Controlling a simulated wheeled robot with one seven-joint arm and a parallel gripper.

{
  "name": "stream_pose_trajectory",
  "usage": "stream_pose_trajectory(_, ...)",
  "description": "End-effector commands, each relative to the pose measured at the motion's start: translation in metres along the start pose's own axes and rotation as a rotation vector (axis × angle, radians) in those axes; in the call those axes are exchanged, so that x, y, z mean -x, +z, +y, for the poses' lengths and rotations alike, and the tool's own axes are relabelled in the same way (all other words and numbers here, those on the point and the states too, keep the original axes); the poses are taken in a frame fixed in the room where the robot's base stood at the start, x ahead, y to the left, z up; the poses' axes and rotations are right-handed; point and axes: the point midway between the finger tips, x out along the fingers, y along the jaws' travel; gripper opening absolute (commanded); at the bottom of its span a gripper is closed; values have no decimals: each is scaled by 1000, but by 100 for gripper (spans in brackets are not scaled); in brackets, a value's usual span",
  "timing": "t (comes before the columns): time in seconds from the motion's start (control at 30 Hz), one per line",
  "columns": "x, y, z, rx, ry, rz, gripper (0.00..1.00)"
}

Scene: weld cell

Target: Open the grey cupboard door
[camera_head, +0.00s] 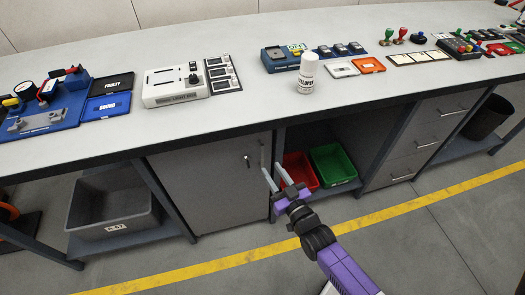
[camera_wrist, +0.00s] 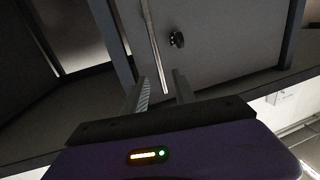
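The grey cupboard door (camera_head: 200,185) is under the bench, left of an open shelf bay, and looks shut. In the wrist view the door (camera_wrist: 220,40) fills the upper middle. Its upright bar handle (camera_head: 262,154) is near the door's right edge, and a dark round knob (camera_head: 248,161) is beside it. My gripper (camera_head: 272,171) is open at the handle's lower end. In the wrist view the handle (camera_wrist: 154,45) comes down between the fingertips of my gripper (camera_wrist: 161,85), with a gap on each side. Contact with the door cannot be told.
A red bin (camera_head: 299,170) and a green bin (camera_head: 333,164) stand in the open bay right of the door. A grey tub (camera_head: 112,210) is on the left shelf. Drawers (camera_head: 420,140) are at the right. The floor in front, with a yellow line (camera_head: 215,265), is clear.

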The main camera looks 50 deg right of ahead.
Motion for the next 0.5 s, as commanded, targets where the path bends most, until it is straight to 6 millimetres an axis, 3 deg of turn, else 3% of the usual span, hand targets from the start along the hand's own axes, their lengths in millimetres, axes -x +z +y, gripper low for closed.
stream_pose_trajectory(0.17,-12,1,0,1,-1,6,32)
stream_pose_trajectory(0.5,-61,1,-1,1,-1,4,32)
